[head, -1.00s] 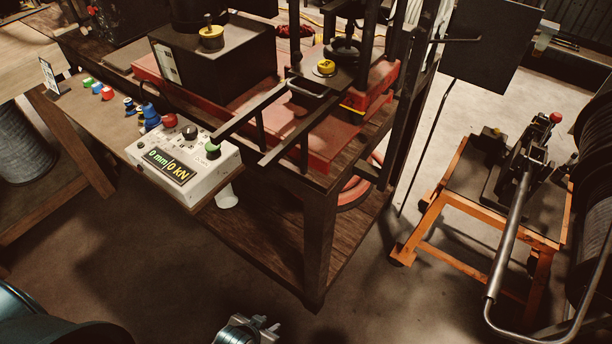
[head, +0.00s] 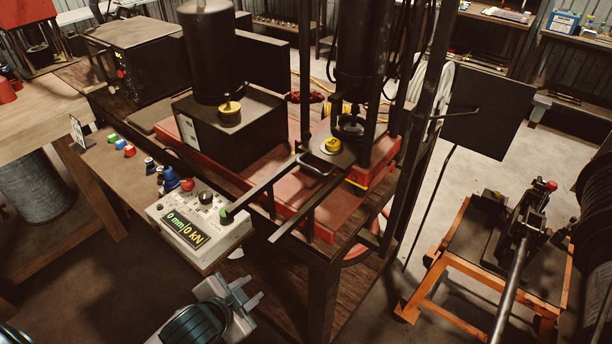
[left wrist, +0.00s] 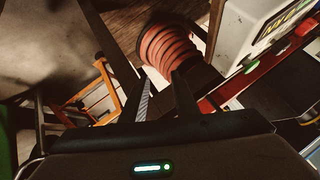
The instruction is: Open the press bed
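The press (head: 358,60) is a black upright frame on a red base. Its bed shows as a dark plate (head: 345,158) carrying a yellow-topped die (head: 330,146), with a metal handle (head: 318,166) on its front edge. Two dark rails (head: 262,187) stick out from the bed toward the front, with nothing on their outer part. My left gripper (head: 255,284) is low in front of the bench, below the rails and apart from the handle. Its two fingers are spread and empty; the left wrist view also shows them apart (left wrist: 163,98).
A white control box (head: 200,226) reading "0 mm|0 kN" sits on the bench's front shelf, close to the left gripper. A bench leg (head: 322,300) stands to the right. An orange stand (head: 480,262) with a long lever is farther right.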

